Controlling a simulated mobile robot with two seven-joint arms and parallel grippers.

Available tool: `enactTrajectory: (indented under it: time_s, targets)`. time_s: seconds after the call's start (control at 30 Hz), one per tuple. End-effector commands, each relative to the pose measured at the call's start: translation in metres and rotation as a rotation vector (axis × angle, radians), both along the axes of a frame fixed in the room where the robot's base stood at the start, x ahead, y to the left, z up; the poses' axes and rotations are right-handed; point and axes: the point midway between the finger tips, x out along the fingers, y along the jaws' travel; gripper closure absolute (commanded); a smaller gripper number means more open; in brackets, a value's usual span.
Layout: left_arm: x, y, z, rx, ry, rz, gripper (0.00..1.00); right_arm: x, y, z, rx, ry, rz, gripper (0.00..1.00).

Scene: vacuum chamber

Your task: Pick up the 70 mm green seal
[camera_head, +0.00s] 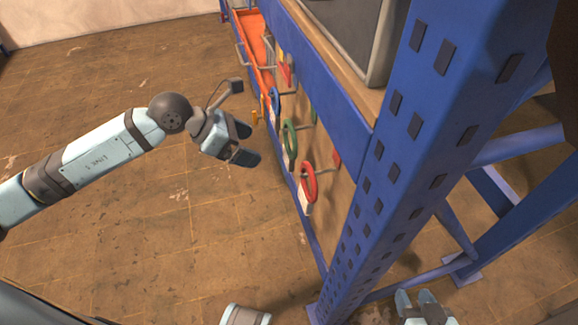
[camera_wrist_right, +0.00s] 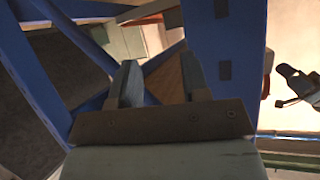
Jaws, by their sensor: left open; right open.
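A green ring seal (camera_head: 290,137) hangs on a peg on the board at the side of the blue rack, between a blue ring and a red ring in the head view. My left gripper (camera_head: 251,144) is open and empty. It is a little to the left of the green seal and appears apart from it. My right gripper (camera_head: 428,310) is open and low at the bottom of the head view, behind the blue post. In the right wrist view its two fingers (camera_wrist_right: 161,85) stand apart with nothing between them. The green seal does not show in that view.
A red ring (camera_head: 309,182) and a blue ring (camera_head: 275,101) hang beside the green one. An orange tray (camera_head: 254,45) is farther back. The perforated blue post (camera_head: 400,150) stands between the rings and my right gripper. The floor at left is clear.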

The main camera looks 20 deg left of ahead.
Motion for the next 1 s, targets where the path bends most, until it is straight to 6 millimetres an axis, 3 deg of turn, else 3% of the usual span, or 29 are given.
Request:
enactTrajectory:
  time_s: [0.17, 0.5, 0.77, 1.0]
  targets:
    - [0.011, 0.013, -0.012, 0.114, -0.049, -0.001, 0.13, 0.000, 0.001, -0.007, 0.005, -0.004, 0.001, 0.57]
    - [0.037, -0.024, -0.055, 0.114, -0.049, -0.001, 0.13, 0.001, 0.002, -0.007, 0.013, -0.012, 0.003, 0.57]
    - [0.046, -0.037, -0.068, 0.114, -0.050, -0.001, 0.13, 0.001, 0.003, -0.007, 0.017, -0.015, 0.004, 0.57]
    - [0.066, -0.060, -0.087, 0.113, -0.049, 0.000, 0.13, 0.001, 0.004, -0.009, 0.025, -0.023, 0.005, 0.57]
